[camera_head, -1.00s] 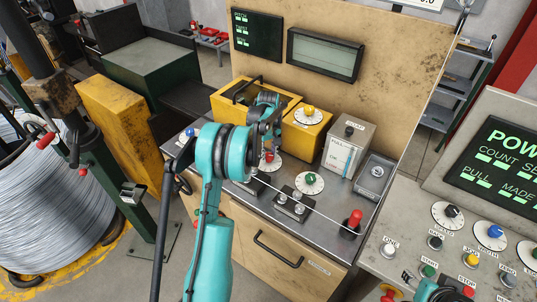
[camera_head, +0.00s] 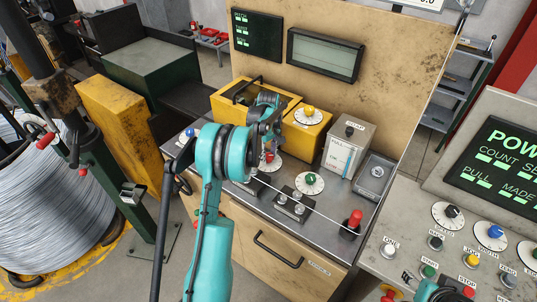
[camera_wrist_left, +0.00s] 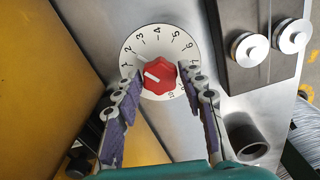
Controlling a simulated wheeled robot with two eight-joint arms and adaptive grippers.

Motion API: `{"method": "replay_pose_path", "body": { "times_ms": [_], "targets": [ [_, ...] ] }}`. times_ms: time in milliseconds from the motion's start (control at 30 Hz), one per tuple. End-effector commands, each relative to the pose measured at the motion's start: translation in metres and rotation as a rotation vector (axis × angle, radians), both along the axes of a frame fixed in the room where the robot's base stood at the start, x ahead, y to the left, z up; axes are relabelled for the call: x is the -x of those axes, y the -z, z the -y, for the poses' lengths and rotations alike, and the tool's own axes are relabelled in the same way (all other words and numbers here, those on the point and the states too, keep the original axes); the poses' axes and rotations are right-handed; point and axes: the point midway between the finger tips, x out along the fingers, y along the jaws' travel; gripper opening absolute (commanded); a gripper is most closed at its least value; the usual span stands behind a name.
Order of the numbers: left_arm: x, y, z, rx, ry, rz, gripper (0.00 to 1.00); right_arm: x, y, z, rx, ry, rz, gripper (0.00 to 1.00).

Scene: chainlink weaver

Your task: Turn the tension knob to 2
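The red tension knob (camera_wrist_left: 160,76) sits on a white numbered dial (camera_wrist_left: 157,40) in the left wrist view. Its white mark points left, near the 1, though a finger covers part of the scale there. The red knob (camera_head: 268,157) also shows in the head view, below my left gripper (camera_head: 268,146). In the left wrist view my left gripper (camera_wrist_left: 160,73) is open, with one finger on each side of the knob. Narrow gaps seem to show beside it; contact is hard to tell. My right gripper is not clearly in view; only a teal arm part shows at bottom right.
A green knob (camera_head: 311,183), a yellow knob (camera_head: 309,111) on a yellow box and a grey box (camera_head: 348,148) stand nearby. Metal rollers (camera_wrist_left: 249,49) sit right of the dial. A taut wire crosses the bench towards a red-topped post (camera_head: 354,220). A control panel is at right.

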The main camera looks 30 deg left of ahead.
Motion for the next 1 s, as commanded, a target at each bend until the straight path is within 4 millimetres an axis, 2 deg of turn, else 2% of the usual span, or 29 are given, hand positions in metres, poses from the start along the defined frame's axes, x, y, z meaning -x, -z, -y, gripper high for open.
{"method": "replay_pose_path", "body": {
  "times_ms": [300,433,567,800,1000],
  "targets": [
    [0.0,0.0,0.0,-0.001,0.0,0.001,0.55,0.0,0.0,0.0,0.0,0.0,0.0,0.5],
    [0.0,-0.009,0.0,-0.001,0.0,0.001,0.55,0.0,0.0,0.0,0.0,0.0,0.0,0.5],
    [0.0,-0.031,0.0,-0.001,0.0,0.001,0.55,0.0,0.0,0.0,0.0,0.0,0.0,0.5],
    [0.0,-0.084,0.0,-0.001,0.0,0.0,0.55,0.0,0.0,0.0,0.0,0.0,0.0,0.5],
    [-0.001,-0.112,0.0,0.0,0.001,0.0,0.55,0.0,0.0,0.0,0.0,0.0,0.0,0.5]
  ]
}}
